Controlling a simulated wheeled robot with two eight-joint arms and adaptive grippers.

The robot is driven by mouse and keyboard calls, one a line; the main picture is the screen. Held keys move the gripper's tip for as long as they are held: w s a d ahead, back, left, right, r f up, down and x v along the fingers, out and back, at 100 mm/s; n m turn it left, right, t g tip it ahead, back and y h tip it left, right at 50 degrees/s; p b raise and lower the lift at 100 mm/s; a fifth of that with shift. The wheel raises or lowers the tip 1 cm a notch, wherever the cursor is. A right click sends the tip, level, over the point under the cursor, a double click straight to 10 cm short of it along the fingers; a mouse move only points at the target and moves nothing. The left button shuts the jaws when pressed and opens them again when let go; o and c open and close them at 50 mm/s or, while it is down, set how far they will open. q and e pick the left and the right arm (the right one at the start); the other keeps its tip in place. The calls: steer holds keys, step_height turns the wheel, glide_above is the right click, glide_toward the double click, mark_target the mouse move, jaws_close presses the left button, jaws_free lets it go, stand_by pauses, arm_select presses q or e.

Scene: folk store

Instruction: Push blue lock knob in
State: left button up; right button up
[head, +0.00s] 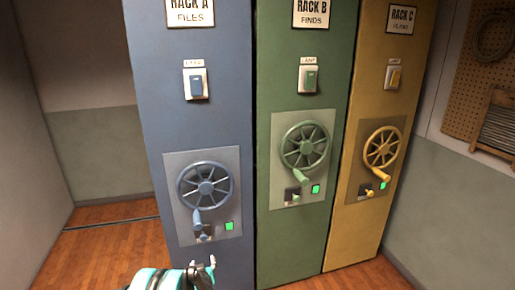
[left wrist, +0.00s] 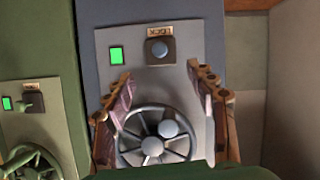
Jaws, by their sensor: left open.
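The blue lock knob (left wrist: 159,48) is a round knob on a dark square mount, under a small lock label, in the left wrist view. In the head view the knob (head: 203,238) is partly hidden behind the blue crank handle. The blue hand wheel (head: 207,186) sits above it on the grey plate (head: 172,190) of Rack A. My left gripper (head: 202,265) is open and empty at the bottom of the head view, below the plate. In the left wrist view its open fingers (left wrist: 160,77) flank the wheel and point toward the knob, apart from it. My right gripper is not in view.
A lit green square (head: 229,225) sits beside the knob. Green Rack B (head: 262,150) and yellow Rack C (head: 352,235) stand to the right with similar wheels and knobs. A pegboard (head: 470,90) hangs at far right. Open wooden floor (head: 90,245) lies left of Rack A.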

arm_select(q)
steer(key=s+d+r+m+g+h, duration=0.1)
steer(key=s+r, duration=0.6)
steer(key=r, duration=0.3)
steer(key=s+r+m+g, duration=0.1)
steer(key=s+r+g, duration=0.1)
steer(key=s+r, duration=0.65)
steer(key=s+d+r+m+g+h, duration=0.1)
steer(key=s, duration=1.1)
steer(key=s+d+r+m+g+h, duration=0.1)
steer(key=s+d, duration=0.1)
steer(key=s, duration=1.1)
steer(key=shift+s+d+g, duration=0.3)
steer(key=shift+g, duration=0.1)
steer(key=shift+r, duration=0.1)
